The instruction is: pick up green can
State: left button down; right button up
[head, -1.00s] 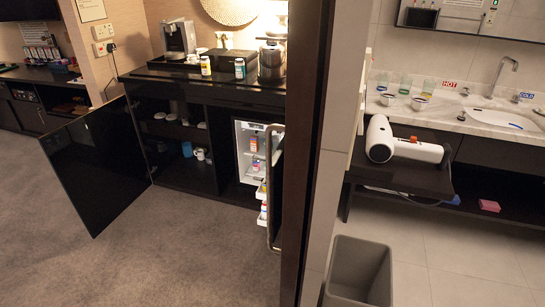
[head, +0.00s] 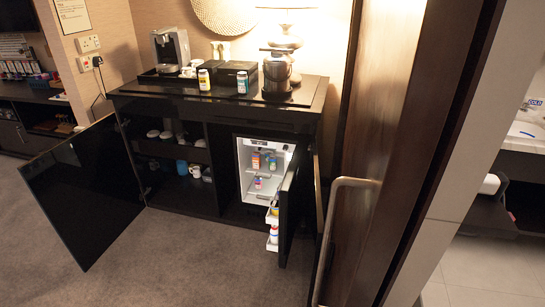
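Two small cans stand upright on the black minibar counter (head: 140,90). The right can (head: 242,82) has a white top and a band that looks green-teal. The left can (head: 204,79) looks yellow and white. They are small in the head view, so I cannot be sure which is the green can. Small containers also sit in the open mini fridge (head: 258,162) below, and none is clearly a green can. Neither of my grippers is in view.
A coffee machine (head: 171,47), a black box (head: 228,73) and a kettle (head: 276,72) share the counter. An open black cabinet door (head: 85,190) and the open fridge door (head: 290,205) jut forward. A wooden door (head: 375,150) with a handle stands right. Carpet (head: 180,260) in front is clear.

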aim_at(272, 157)
jog(key=i+j, duration=0.2)
jog(key=j, duration=0.15)
jog(key=i+j+z, duration=0.15)
jog(key=j, duration=0.2)
jog(key=i+j, duration=0.25)
jog(key=j, duration=0.15)
jog(key=i+j+z, duration=0.15)
jog(key=j, duration=0.2)
jog(key=i+j, duration=0.2)
jog(key=j, duration=0.2)
jog(key=i+j, duration=0.15)
jog(key=i, duration=0.2)
jog(key=i+j+u, duration=0.1)
jog(key=i, duration=0.2)
